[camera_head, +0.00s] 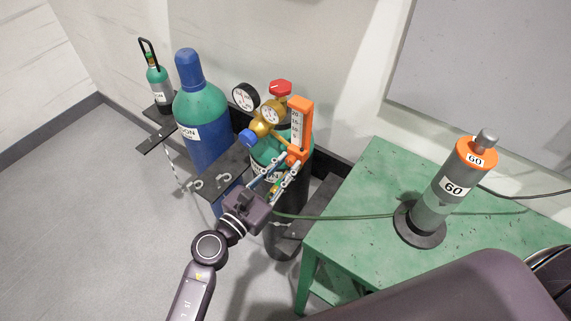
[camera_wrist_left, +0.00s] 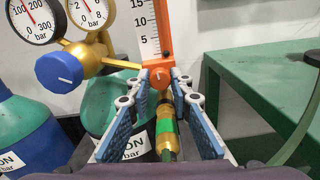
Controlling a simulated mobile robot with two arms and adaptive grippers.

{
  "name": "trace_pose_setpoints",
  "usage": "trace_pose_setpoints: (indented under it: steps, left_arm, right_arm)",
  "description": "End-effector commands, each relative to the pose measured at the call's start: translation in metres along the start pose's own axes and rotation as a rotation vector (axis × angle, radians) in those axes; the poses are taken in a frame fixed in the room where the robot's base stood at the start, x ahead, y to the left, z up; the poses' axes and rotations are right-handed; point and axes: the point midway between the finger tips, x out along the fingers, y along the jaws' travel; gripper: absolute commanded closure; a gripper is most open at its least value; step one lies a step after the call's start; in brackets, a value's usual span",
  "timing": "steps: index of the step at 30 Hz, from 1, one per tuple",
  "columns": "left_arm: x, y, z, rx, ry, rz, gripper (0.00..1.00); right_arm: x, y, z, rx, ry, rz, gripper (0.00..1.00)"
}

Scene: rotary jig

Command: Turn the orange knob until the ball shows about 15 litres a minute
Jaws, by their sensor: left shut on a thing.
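The orange flowmeter (camera_head: 306,120) stands upright on the gold regulator of a green-topped cylinder. Its white scale (camera_wrist_left: 147,28) shows the marks 15, 10 and 5 in the left wrist view. I cannot make out the ball in either view. The orange knob (camera_wrist_left: 160,77) with a small white mark sits at the flowmeter's foot, between my left fingertips. My left gripper (camera_wrist_left: 160,82), also in the head view (camera_head: 287,164), is shut on the knob, one finger on each side. My right gripper is not in view.
The blue regulator knob (camera_wrist_left: 60,70) and gauges (camera_head: 245,97) are left of the flowmeter. A blue-and-green cylinder (camera_head: 207,141) stands further left. A green hose (camera_head: 340,216) runs right across the green table (camera_head: 370,185), which bears a grey cylinder with an orange top (camera_head: 440,198).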

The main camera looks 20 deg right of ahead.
Motion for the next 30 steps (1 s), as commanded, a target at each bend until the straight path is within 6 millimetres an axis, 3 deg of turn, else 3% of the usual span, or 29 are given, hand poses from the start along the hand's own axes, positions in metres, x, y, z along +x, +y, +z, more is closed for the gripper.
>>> trace_pose_setpoints:
  steps: [30]
  left_arm:
    - [0.0,0.002,0.001,-0.936,0.001,0.002,1.0]
  right_arm:
    - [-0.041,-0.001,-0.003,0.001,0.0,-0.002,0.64]
